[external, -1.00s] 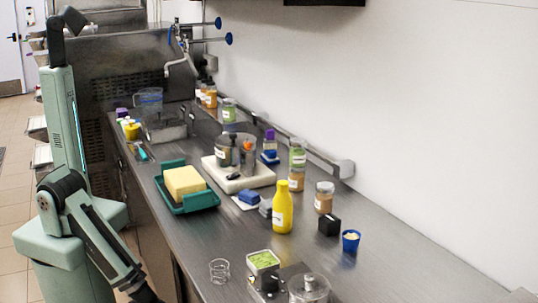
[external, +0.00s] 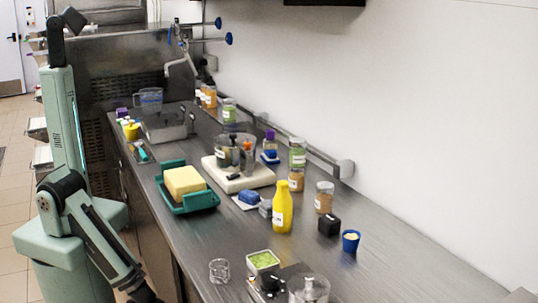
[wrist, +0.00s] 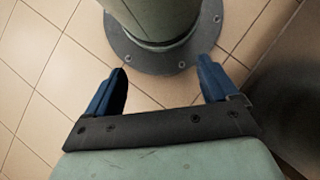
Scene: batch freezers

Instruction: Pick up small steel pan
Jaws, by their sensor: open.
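A small rectangular steel pan (external: 165,131) sits toward the far end of the steel counter in the external view, behind the yellow block and beside a clear jug. My gripper is at the lower end of my arm, at the bottom edge of the external view and partly cut off, beside the counter's front side and far from the pan. In the wrist view my gripper (wrist: 163,72) has its two blue fingers spread wide apart with nothing between them. The wrist view shows floor tiles and my base, not the pan.
A teal tray (external: 208,200) with a yellow block (external: 184,181) is mid-counter. A white board (external: 255,181) holds several containers. A yellow bottle (external: 282,208), blue cup (external: 351,241) and green-filled container (external: 263,260) stand nearer. The counter's right front is clear.

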